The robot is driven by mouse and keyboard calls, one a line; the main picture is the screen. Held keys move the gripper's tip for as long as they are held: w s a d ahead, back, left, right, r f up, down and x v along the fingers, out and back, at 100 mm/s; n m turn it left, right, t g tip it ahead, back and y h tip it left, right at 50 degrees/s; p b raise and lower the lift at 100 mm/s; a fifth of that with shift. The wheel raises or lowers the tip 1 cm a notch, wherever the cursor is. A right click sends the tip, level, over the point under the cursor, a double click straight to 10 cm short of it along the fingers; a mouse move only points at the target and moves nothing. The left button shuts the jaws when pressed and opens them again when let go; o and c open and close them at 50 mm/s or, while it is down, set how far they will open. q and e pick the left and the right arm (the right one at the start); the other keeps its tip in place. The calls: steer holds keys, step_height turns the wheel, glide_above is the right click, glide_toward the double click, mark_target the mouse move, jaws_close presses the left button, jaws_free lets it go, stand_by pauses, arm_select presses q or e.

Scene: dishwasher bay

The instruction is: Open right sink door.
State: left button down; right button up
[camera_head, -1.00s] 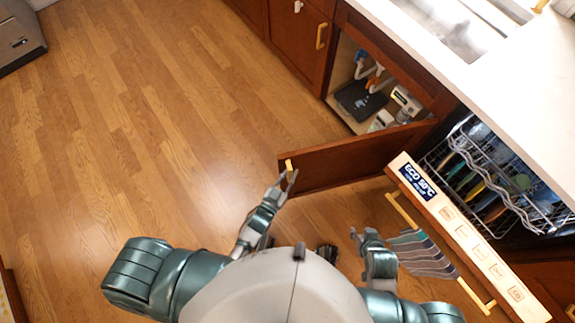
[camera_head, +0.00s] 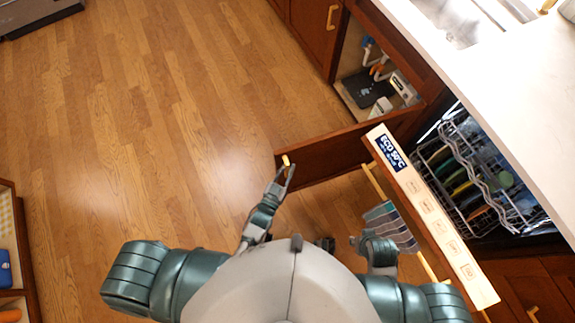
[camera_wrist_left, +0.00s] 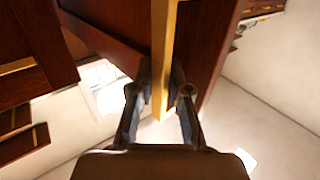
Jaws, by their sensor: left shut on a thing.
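The right sink door (camera_head: 335,152) is a dark reddish-brown panel. It stands swung well out from the cabinet, hinged on the dishwasher side. Its yellow handle (camera_head: 286,160) is at the free end. My left gripper (camera_head: 283,176) is shut on this handle. In the left wrist view the fingers (camera_wrist_left: 160,88) sit on both sides of the yellow bar (camera_wrist_left: 163,60). My right gripper (camera_head: 370,242) is low by the striped towel; its fingers are too unclear to tell open from shut.
The open sink cabinet (camera_head: 352,102) shows pipes, a dark box and bottles inside. To the right, the dishwasher door (camera_head: 430,215) is lowered, with a striped towel (camera_head: 392,228) hanging from its handle. Racks with dishes (camera_head: 470,180) show behind it. The wooden floor (camera_head: 150,130) at left is clear.

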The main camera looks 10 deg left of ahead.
arm_select(q)
steer(key=shift+a+f, duration=0.1)
steer(key=shift+f, duration=0.15)
steer(key=c, duration=1.1)
jaws_free()
steer(key=shift+r, duration=0.1)
steer(key=shift+s, duration=0.1)
steer(key=v, duration=1.1)
steer(key=shift+s, duration=0.4)
steer(key=shift+a, duration=0.1)
